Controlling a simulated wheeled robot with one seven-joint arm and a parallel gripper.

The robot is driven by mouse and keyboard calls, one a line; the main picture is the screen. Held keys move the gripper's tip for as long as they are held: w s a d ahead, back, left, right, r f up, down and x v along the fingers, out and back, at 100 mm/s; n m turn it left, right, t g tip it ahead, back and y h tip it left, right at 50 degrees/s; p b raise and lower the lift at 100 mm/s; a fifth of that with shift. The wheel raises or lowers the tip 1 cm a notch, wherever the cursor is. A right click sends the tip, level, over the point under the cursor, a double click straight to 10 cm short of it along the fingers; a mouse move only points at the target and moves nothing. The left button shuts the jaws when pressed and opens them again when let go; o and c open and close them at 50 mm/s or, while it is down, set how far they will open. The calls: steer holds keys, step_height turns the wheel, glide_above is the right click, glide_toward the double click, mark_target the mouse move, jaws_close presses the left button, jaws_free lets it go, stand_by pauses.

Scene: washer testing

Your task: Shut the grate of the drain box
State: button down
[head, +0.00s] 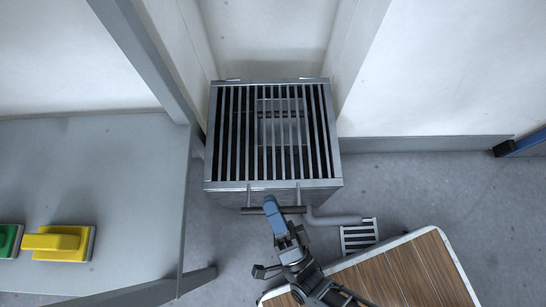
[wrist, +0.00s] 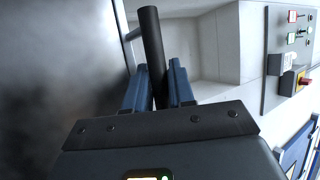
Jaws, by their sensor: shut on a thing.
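The drain box (head: 322,197) is a grey metal box against the back wall in the head view. Its barred grate (head: 249,130) spans the top; from above I cannot tell whether it lies flush or is slightly raised. A dark bar handle (head: 292,209) sticks out at the grate's front on two short posts. My gripper (head: 272,206) is shut on this handle, near its middle. In the wrist view, the handle (wrist: 151,45) stands between the two blue fingers of my gripper (wrist: 157,85). The fingers hide part of the handle.
A grey table (head: 110,170) with yellow (head: 60,242) and green (head: 9,240) blocks stands left. A pipe (head: 335,220) and floor drain (head: 359,236) lie right of the gripper. A wooden-topped surface (head: 400,275) is at lower right. The wrist view shows a control panel (wrist: 291,50).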

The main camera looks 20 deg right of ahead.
steer(key=shift+s+f, duration=0.1)
steer(key=shift+f, duration=0.45)
steer(key=c, duration=1.1)
jaws_free()
steer(key=shift+o, duration=0.2)
steer(key=shift+r, duration=0.1)
steer(key=v, duration=0.7)
steer(key=shift+s, duration=0.3)
steer(key=shift+s+d, duration=0.1)
